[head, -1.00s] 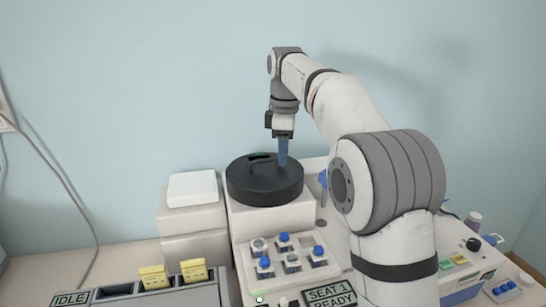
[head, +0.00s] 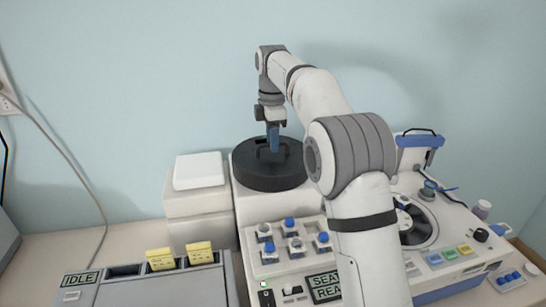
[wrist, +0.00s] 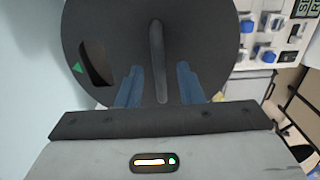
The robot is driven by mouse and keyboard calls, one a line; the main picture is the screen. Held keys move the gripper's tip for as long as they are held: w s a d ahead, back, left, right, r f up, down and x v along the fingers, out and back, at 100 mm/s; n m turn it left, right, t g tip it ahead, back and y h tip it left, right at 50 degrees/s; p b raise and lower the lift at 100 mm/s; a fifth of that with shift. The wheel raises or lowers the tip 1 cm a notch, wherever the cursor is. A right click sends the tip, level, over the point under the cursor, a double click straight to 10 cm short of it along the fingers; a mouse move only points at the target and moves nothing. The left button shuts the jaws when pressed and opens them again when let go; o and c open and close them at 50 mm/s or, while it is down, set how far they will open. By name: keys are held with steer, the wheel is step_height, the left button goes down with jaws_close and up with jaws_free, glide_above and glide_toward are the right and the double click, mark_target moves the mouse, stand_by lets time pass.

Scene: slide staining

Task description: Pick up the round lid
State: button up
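The round lid (head: 262,182) is a dark grey disc with a raised bar handle, lying flat on a white block at the back. It fills the top of the wrist view (wrist: 205,35), with its bar handle (wrist: 156,45) running down the middle. My gripper (head: 273,149) points down over the lid. In the wrist view my gripper (wrist: 158,69) is open, with one blue finger on each side of the bar and gaps between. How far down the fingers reach is hard to tell.
Right of my arm stands a machine with an open cover (head: 418,142) and a dark rotor (head: 416,226). In front of the lid is a rack (head: 290,262) of blue-capped and white-capped vials. A white box (head: 199,171) stands left, and a grey unit with yellow racks (head: 160,259) front left.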

step_height(320, 180, down, 2)
steer(key=shift+f, duration=0.1)
jaws_close()
stand_by(0.4)
